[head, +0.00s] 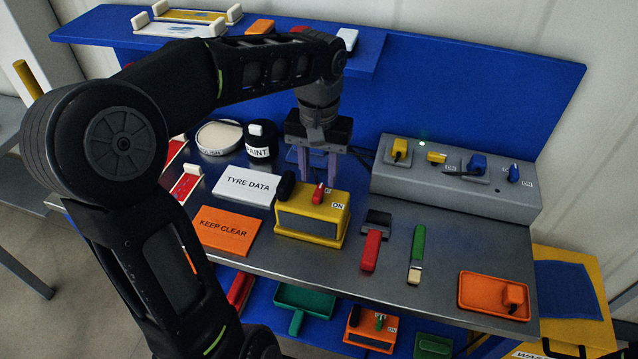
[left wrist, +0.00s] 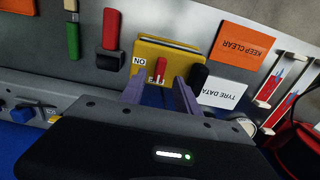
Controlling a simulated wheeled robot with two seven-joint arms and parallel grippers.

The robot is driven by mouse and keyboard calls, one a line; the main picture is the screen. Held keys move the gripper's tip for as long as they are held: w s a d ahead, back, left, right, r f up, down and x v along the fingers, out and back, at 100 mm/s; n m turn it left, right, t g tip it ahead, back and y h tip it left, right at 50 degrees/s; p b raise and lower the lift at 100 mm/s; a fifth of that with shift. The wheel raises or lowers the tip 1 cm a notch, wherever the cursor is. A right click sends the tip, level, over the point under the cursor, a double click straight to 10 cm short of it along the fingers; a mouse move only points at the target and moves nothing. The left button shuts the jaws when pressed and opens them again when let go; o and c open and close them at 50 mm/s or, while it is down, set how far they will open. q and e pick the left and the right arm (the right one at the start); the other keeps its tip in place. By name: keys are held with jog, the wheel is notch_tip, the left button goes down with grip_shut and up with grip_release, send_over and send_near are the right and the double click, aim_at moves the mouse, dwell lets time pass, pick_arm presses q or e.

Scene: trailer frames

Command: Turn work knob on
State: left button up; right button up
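A yellow box (head: 313,228) with a dark grey front stands on the grey bench. On its top are a red knob (head: 319,192), a black knob (head: 286,183) and an ON label. My left gripper (head: 318,168) points down just behind the red knob, with its purple fingers apart. No label reading "work" is legible. My right gripper is not in view.
A grey panel (head: 440,196) with yellow and blue switches and ON labels stands at the back right. A paint pot (head: 259,144), a TYRE DATA card (head: 246,185) and an orange KEEP CLEAR card (head: 225,231) are left. A red-handled scraper (head: 371,250) and green-handled brush (head: 417,243) lie right.

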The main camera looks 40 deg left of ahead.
aim_at(319, 190)
pick_arm(q)
jog(key=shift+f, duration=2.15)
jog(key=shift+c, duration=0.5)
grip_shut()
